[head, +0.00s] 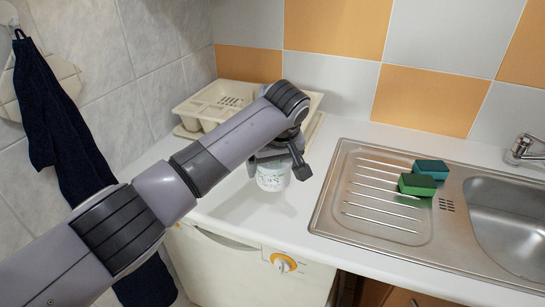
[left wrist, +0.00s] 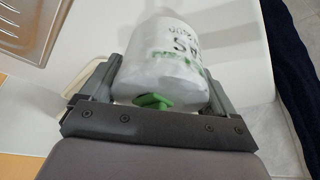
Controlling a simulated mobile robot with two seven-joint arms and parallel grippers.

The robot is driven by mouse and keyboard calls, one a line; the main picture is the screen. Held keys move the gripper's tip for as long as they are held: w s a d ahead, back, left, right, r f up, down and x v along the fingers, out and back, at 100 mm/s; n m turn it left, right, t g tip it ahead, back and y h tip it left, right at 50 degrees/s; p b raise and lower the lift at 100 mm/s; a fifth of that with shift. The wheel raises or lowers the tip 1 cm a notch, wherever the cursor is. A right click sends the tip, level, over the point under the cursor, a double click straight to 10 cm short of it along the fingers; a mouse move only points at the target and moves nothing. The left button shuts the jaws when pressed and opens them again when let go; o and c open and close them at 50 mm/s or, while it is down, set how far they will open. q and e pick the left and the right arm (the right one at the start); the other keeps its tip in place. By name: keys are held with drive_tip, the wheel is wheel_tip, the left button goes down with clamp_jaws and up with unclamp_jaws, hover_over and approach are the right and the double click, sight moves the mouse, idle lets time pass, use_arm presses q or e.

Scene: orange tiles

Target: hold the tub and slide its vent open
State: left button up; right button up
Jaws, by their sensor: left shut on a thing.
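A white tub (head: 273,180) with green and dark print is over the white counter, left of the sink. In the left wrist view the tub (left wrist: 170,60) fills the space between the fingers, with a green vent piece (left wrist: 152,101) on the end near the palm. My left gripper (head: 277,170) reaches down from above and is shut on the tub, one finger on each side. The arm hides the tub's top in the head view. I cannot tell how far the vent is open. My right gripper is in neither view.
A cream dish rack (head: 208,106) stands behind the arm against the wall. A steel sink (head: 375,225) with two green sponges (head: 417,184) lies to the right. A dark towel (head: 62,140) hangs at the left. The counter just in front of the tub is clear.

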sight(272, 181)
use_arm(q)
drive_tip(key=shift+f, duration=2.4)
drive_tip(key=shift+f, duration=0.1)
drive_tip(key=shift+f, duration=0.55)
drive_tip(key=shift+f, duration=0.3)
drive_tip(key=shift+s+f, duration=0.15)
drive_tip(key=shift+f, duration=0.1)
idle(1.7)
drive_tip(key=o, duration=1)
drive_tip(key=shift+r, duration=0.1)
drive_tip(key=shift+r, duration=0.1)
